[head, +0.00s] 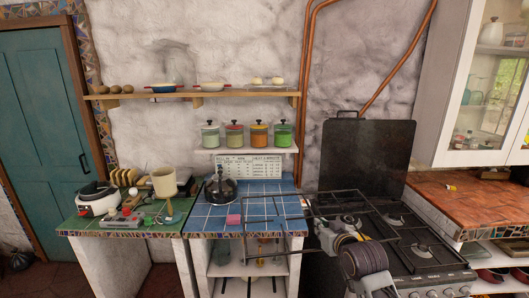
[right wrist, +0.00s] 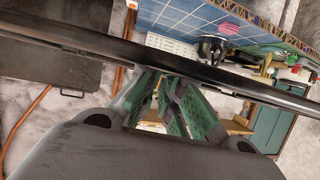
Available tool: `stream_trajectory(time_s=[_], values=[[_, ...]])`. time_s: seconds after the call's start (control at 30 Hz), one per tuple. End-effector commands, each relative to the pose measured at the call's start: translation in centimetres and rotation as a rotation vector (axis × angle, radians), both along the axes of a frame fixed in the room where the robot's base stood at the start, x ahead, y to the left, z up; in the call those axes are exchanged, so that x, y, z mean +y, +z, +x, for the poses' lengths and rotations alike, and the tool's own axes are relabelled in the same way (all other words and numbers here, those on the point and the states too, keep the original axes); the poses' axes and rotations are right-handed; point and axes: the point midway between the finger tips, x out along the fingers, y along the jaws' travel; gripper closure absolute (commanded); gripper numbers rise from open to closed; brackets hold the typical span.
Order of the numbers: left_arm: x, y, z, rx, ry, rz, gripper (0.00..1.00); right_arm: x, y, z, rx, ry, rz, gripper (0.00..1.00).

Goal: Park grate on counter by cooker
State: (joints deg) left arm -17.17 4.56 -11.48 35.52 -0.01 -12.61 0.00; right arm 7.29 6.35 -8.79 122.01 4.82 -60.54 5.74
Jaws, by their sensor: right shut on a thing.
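The grate (head: 300,193) is a thin black wire frame. My right gripper (head: 338,224) is shut on it, and it hangs above the gap between the blue-tiled counter (head: 208,222) and the cooker (head: 435,262). Its left part overlaps the right side of the counter in the head view. In the right wrist view a dark grate bar (right wrist: 70,39) crosses the frame just beyond the green finger pads (right wrist: 168,100). The black cooker has its lid raised and another grate over its burners. I cannot tell the exact height of the held grate. My left gripper is out of view.
A dark kettle (head: 220,186) stands at the back of the blue counter, and a pink sponge (head: 233,219) lies near its front. The front left of the blue tiles is bare. A green-tiled counter (head: 100,226) at left is crowded. Canisters stand on a shelf above.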

Motion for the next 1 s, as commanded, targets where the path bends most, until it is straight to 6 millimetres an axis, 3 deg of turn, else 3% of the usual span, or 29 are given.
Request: stream_trajectory(time_s=[0.43, 1.0], values=[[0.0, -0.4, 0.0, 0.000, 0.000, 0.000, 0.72, -2.3, -3.2, -3.8, -0.004, -0.080, 0.002, 1.00], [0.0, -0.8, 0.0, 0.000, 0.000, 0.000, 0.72, -3.7, -10.2, -7.8, -0.003, -0.140, 0.002, 1.00]])
